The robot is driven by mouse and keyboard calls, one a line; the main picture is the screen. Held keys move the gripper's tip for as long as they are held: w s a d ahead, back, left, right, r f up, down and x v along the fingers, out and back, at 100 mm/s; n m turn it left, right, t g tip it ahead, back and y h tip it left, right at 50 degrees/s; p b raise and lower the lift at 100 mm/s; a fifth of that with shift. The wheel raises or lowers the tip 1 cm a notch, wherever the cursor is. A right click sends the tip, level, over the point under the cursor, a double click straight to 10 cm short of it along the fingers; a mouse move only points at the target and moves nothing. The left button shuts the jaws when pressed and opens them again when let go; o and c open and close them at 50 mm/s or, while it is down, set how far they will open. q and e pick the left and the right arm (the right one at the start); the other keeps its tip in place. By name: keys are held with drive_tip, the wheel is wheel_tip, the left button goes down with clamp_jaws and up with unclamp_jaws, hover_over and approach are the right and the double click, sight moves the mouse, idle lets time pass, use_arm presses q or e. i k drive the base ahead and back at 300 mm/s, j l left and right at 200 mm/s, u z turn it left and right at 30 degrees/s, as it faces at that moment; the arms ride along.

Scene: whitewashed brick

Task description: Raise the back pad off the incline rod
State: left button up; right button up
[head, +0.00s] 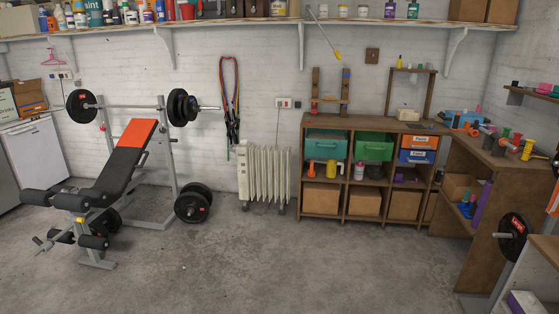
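The weight bench stands at the left of the head view. Its back pad (122,159) is black with an orange top end and is tilted up toward the rack. The incline rod is too small or hidden behind the pad to make out, so I cannot tell how the pad rests on it. The bench's grey frame (98,259) stands on the floor, with black foam rollers (70,201) at its front end. Neither of my grippers is in view.
A loaded barbell (135,106) rests on the rack behind the bench. Weight plates (192,205) sit on the floor to its right. A white radiator (264,174) and a wooden cabinet (323,122) line the wall. The concrete floor (260,265) in front is clear.

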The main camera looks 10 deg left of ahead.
sight(120, 168)
drive_tip(key=i+j+u, duration=0.1)
drive_tip(key=i+u, duration=0.2)
drive_tip(key=i, duration=0.2)
drive_tip(key=i+u, duration=0.3)
drive_tip(key=i, duration=0.25)
drive_tip(key=i+l+u, duration=0.1)
drive_tip(key=i+u, duration=0.15)
drive_tip(key=i, duration=0.25)
drive_tip(key=i+l+u, duration=0.3)
drive_tip(key=i, duration=0.2)
drive_tip(key=i+j, duration=0.1)
drive_tip(key=i, duration=0.55)
drive_tip(key=i+j, duration=0.1)
drive_tip(key=i, duration=0.55)
drive_tip(key=i+j+z, duration=0.1)
drive_tip(key=i, duration=0.55)
drive_tip(key=i+j, duration=0.15)
drive_tip(key=i, duration=0.5)
drive_tip(key=i+l+u, duration=0.1)
drive_tip(key=i, duration=0.35)
drive_tip(key=i+l+u, duration=0.1)
drive_tip(key=i, duration=0.4)
